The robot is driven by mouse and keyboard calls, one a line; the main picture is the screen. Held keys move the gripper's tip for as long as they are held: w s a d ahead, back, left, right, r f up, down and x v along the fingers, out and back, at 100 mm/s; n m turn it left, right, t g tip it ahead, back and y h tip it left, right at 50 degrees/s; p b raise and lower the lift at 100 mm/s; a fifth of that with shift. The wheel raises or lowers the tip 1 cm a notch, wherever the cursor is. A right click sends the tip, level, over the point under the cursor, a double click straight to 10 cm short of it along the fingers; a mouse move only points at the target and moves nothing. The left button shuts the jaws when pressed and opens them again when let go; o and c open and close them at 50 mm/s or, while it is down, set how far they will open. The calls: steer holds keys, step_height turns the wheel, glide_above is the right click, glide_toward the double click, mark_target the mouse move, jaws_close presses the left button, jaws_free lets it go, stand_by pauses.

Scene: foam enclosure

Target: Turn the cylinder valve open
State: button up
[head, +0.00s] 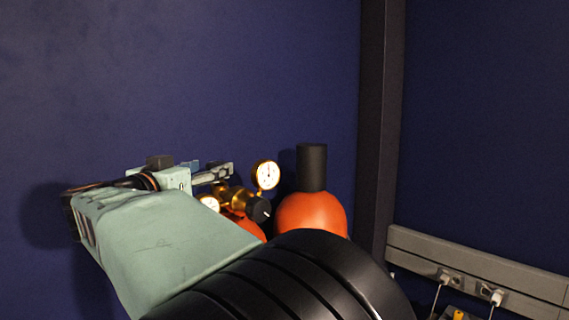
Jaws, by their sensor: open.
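Two orange gas cylinders stand by the blue wall. The left cylinder (244,224) is mostly hidden behind my arm and carries a brass regulator (236,196). The regulator has an upright white gauge (266,175), a lower gauge (209,202) and a black knob (258,210). The right cylinder (312,212) has a tall black cap (311,167). My gripper (208,171) is open at the upper left of the regulator, close to it in the picture. The cylinder valve cannot be made out clearly; my gripper and arm cover that area. Contact cannot be told.
A dark vertical post (381,130) stands right of the cylinders. A grey cable trunking (480,265) with sockets and white plugs runs along the right wall. The wall space above the gripper is clear.

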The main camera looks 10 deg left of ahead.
steer(key=shift+w+d, duration=0.25)
steer(key=shift+w, duration=1.05)
steer(key=shift+c, duration=0.5)
steer(key=c, duration=1.1)
